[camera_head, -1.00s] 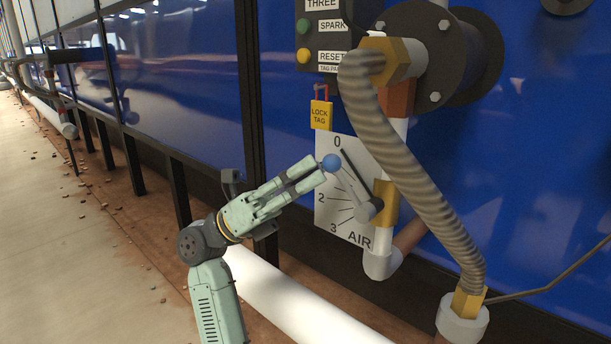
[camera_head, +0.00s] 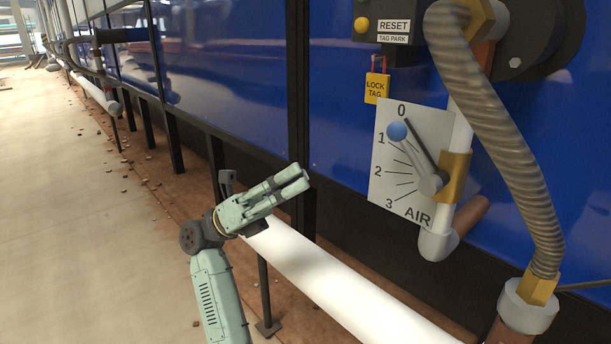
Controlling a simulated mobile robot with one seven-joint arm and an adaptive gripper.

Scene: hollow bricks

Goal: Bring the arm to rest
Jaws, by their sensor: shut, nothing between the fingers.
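My gripper (camera_head: 299,181) is at the middle of the view, pale green, with its fingers together and nothing between them. It points up and to the right and stands clear of the panel. The air lever with a blue ball end (camera_head: 397,131) is to the right of my gripper, apart from it. The ball lies over the white dial plate (camera_head: 384,193), near the 1 mark. The lever's grey hub (camera_head: 432,184) sits at the dial's right side.
A thick ribbed hose (camera_head: 508,150) hangs at the right. A yellow lock tag (camera_head: 376,88) hangs above the dial. A white pipe (camera_head: 335,285) runs low behind my arm. A blue panelled wall (camera_head: 345,60) stands behind. Open floor (camera_head: 70,230) lies at the left.

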